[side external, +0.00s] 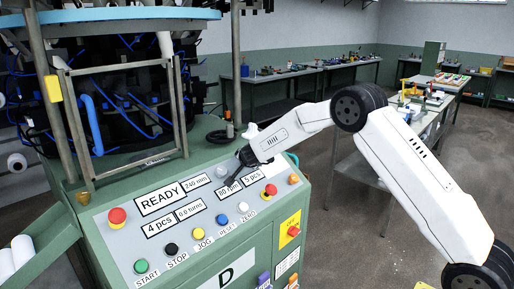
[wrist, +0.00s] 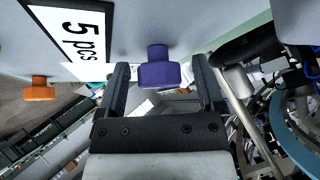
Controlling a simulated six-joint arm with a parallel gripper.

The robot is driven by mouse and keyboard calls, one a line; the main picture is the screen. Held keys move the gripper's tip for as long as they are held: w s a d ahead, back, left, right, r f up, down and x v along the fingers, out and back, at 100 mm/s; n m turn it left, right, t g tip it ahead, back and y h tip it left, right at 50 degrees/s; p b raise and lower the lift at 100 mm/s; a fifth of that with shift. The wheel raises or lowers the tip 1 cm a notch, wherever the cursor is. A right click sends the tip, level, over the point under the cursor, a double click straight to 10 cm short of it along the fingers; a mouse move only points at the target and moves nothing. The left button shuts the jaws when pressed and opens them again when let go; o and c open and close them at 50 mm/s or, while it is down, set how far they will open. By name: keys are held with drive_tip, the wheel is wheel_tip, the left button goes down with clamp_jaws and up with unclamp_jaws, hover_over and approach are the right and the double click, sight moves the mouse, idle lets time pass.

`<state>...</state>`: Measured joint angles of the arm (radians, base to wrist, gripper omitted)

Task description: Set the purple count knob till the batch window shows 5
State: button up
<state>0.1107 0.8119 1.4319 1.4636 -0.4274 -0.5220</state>
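The purple count knob (wrist: 158,68) shows in the wrist view on the pale panel, between the two fingertips of my gripper (wrist: 159,82). My gripper is open, with a gap on either side of the knob. I cannot tell how deep the knob sits between the fingers. A window (wrist: 82,28) reading "5 pcs" is beside the knob; it also shows in the side view (side external: 254,175). In the side view my gripper (side external: 234,182) is low over the upper right of the panel, and the knob is hidden there.
A row of push buttons (side external: 172,249) runs along the front. A red-on-yellow knob (side external: 270,190) and an orange knob (side external: 293,179) are right of my gripper. The machine frame (side external: 184,105) stands behind.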

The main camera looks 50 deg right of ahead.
drive_tip(key=v, duration=0.7)
drive_tip(key=shift+s+a+r, duration=0.2)
drive_tip(key=shift+s+r, duration=0.05)
idle(0.4)
drive_tip(key=shift+d, duration=0.1)
drive_tip(key=shift+s+d+f+n+t+y, duration=0.25)
drive_tip(key=shift+d+n+t+y, duration=0.35)
drive_tip(key=shift+n, duration=1.35)
drive_tip(key=shift+s+d+f+n+t+y, duration=0.15)
drive_tip(key=shift+s+d+n+t+y, duration=0.2)
drive_tip(key=shift+n+t+y, duration=1.15)
drive_tip(key=shift+s+d+f+n+g+y, duration=0.15)
drive_tip(key=shift+s+d+n+y, duration=0.3)
drive_tip(key=shift+n, duration=2)
drive_tip(key=shift+w+f, duration=0.1)
drive_tip(key=shift+w, duration=0.15)
drive_tip(key=shift+x, duration=3.75)
